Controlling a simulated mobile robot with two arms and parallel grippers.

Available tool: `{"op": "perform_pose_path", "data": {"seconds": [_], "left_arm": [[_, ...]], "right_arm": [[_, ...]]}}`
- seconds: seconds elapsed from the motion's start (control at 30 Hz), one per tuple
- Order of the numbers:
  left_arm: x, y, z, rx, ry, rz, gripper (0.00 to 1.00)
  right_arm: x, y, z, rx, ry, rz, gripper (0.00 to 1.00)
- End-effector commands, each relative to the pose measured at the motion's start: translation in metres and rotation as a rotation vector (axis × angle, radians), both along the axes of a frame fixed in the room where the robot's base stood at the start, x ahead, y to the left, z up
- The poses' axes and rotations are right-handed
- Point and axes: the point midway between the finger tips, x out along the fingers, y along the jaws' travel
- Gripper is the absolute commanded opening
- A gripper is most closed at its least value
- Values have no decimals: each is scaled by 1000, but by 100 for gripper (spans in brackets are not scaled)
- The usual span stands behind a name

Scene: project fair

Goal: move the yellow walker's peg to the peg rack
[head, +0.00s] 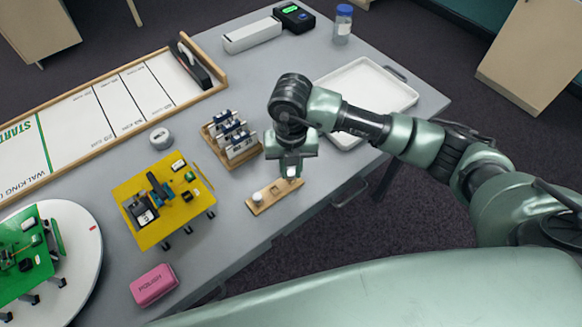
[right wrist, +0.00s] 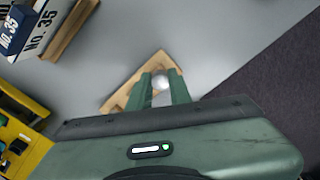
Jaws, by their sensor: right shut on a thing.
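The yellow walker (head: 150,233) stands on the table at centre left, a flat yellow board on dark legs with parts on top. The peg rack (head: 262,208) is a small wooden strip near the table's front edge. A white-topped peg (head: 258,198) stands at its left end, and a dark square mark shows mid-strip. My right gripper (head: 290,170) points down at the rack's right end, shut on a white round-topped peg (right wrist: 161,82). The fingers hide the peg's lower part, so I cannot tell whether it is seated. The rack also shows in the right wrist view (right wrist: 118,101). My left gripper is out of view.
A wooden holder with number cards (head: 232,138) stands behind the rack. A white tray (head: 375,80) lies behind my right arm. A pink polish block (head: 153,285), a green walker (head: 25,255) on a white disc and a walking track (head: 100,110) are to the left.

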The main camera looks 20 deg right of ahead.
Motion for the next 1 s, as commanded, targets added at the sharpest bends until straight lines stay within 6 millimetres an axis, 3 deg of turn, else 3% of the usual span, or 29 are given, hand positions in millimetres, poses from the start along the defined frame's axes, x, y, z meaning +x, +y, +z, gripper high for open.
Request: {"op": "perform_pose_path", "data": {"seconds": [1.0], "left_arm": [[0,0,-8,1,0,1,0]], "right_arm": [[0,0,-7,0,0,0,0]]}}
